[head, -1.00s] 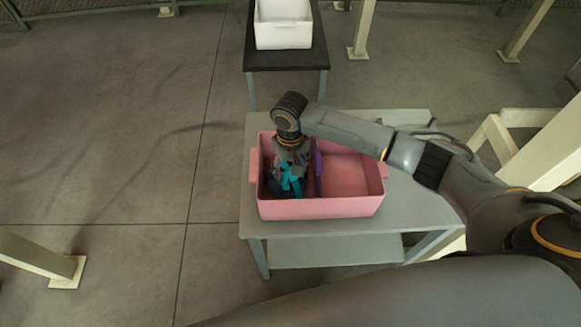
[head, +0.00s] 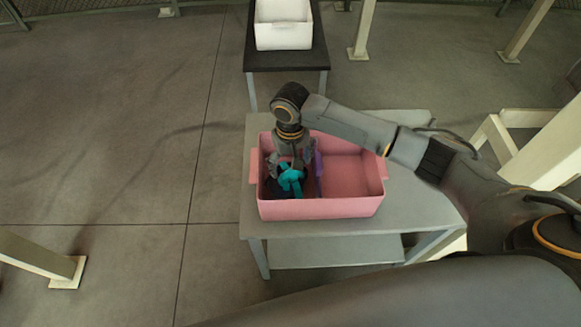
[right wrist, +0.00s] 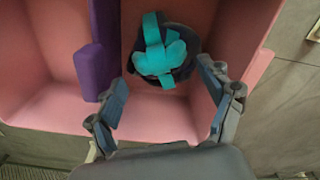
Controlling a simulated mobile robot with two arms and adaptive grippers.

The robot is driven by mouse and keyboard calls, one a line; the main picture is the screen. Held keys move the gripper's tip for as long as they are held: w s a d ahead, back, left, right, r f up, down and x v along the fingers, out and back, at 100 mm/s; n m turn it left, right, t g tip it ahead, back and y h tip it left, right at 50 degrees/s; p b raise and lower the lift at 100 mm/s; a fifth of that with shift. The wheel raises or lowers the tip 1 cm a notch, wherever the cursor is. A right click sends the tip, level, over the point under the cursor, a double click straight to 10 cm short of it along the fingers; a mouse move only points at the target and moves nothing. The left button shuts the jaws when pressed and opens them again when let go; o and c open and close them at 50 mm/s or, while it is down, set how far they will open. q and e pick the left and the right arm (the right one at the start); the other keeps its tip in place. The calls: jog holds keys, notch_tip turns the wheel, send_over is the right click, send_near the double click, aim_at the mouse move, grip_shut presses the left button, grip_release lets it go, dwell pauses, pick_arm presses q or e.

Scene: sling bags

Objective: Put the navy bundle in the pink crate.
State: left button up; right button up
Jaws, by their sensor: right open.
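The navy bundle (head: 277,189) with teal straps lies in the left compartment of the pink crate (head: 335,208). In the right wrist view the bundle (right wrist: 186,70) rests on the crate floor, to the right of the purple divider (right wrist: 97,68). My right gripper (head: 291,168) is open just above the bundle, pointing down. In the right wrist view its spread fingers (right wrist: 163,82) are empty, with the bundle beyond their tips. The fingers partly hide the bundle in the head view. My left gripper is not in view.
The pink crate stands on a grey table (head: 415,190); its right compartment looks empty. A white crate (head: 284,36) stands on a black-topped table (head: 262,58) behind. Pale posts stand around, and the floor at left is open.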

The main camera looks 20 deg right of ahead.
notch_tip(320, 180, up, 10)
jog(key=shift+f, duration=0.25)
